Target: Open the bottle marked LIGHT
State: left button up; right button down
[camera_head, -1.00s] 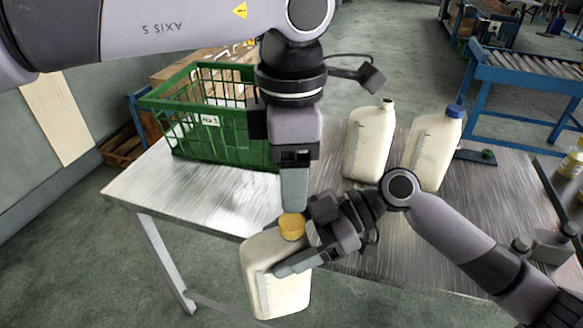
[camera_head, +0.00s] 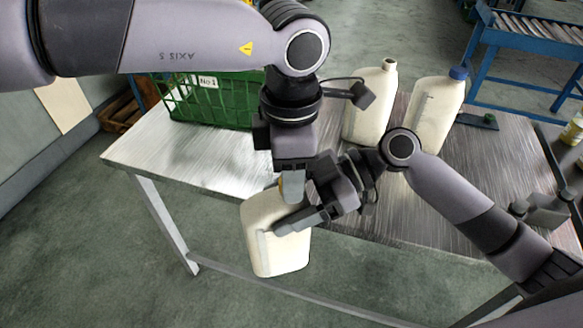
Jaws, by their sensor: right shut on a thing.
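A cream bottle (camera_head: 277,245) with a yellow cap (camera_head: 281,188) is held at the table's front edge. My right gripper (camera_head: 293,222) is shut on its upper body. My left gripper (camera_head: 291,187) points down over the bottle's top, with its finger right at the cap and hiding most of it. Whether its fingers are closed on the cap cannot be told. Two more cream bottles stand farther back on the table: one with an open neck and no cap (camera_head: 371,108), one with a blue cap (camera_head: 435,112). No LIGHT marking is readable on any bottle.
A green crate (camera_head: 213,100) marked No 1 stands at the back left of the metal table (camera_head: 165,155). A small dark item (camera_head: 480,121) lies right of the bottles. The table's left front is clear. A blue roller conveyor (camera_head: 525,60) stands behind.

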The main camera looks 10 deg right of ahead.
pick_arm(q)
jog(key=c, duration=0.5)
jog(key=shift+o, duration=0.2)
jog(key=n, duration=0.6)
jog(key=shift+n, duration=0.4)
jog(key=o, duration=1.2)
jog(key=shift+c, duration=0.2)
jog(key=shift+r, duration=0.1)
